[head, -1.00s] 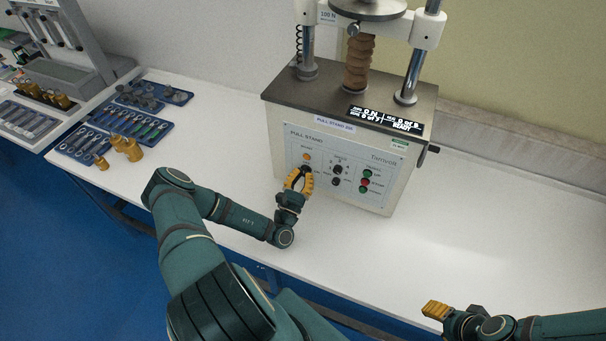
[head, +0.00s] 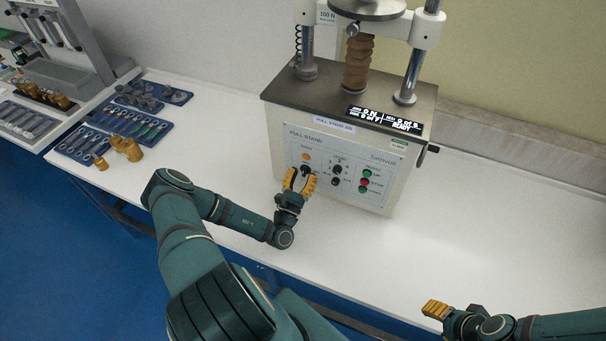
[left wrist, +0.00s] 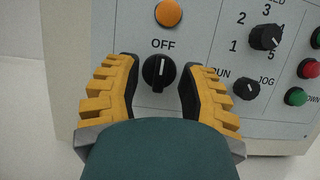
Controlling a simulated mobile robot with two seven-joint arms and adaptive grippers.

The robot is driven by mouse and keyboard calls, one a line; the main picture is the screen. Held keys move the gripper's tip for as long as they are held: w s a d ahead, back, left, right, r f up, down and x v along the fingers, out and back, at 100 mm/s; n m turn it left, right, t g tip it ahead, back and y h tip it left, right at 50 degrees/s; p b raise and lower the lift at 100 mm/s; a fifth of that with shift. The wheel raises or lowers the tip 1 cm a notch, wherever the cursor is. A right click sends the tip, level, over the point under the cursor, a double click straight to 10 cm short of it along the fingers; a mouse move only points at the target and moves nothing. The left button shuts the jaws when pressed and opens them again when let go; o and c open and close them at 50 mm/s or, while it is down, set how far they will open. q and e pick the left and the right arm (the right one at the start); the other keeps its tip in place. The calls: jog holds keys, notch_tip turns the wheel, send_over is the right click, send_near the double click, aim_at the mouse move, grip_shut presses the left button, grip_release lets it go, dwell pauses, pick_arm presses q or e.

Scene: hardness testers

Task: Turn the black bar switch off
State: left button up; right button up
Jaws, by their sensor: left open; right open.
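The black bar switch (left wrist: 158,72) is a round black knob with a raised bar and a white mark, below the word OFF on the machine's front panel. My left gripper (left wrist: 160,85) is open, with one yellow finger on each side of the switch and a gap to each. In the head view the left gripper (head: 300,178) is at the panel's left part and mostly hides the switch. My right gripper (head: 436,309) is near the table's front edge, away from the machine.
An orange lamp (left wrist: 168,13) sits above the switch. A speed knob (left wrist: 264,37), a RUN/JOG knob (left wrist: 247,88) and red and green buttons lie to its right. Blue trays (head: 105,135) and brass parts (head: 126,149) lie left on the white table.

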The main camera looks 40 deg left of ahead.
pick_arm(q)
jog(key=s+d+f, duration=0.1)
jog(key=s+d, duration=0.3)
jog(key=s, duration=0.9)
jog(key=shift+s+d, duration=0.2)
jog(key=shift+s, duration=0.1)
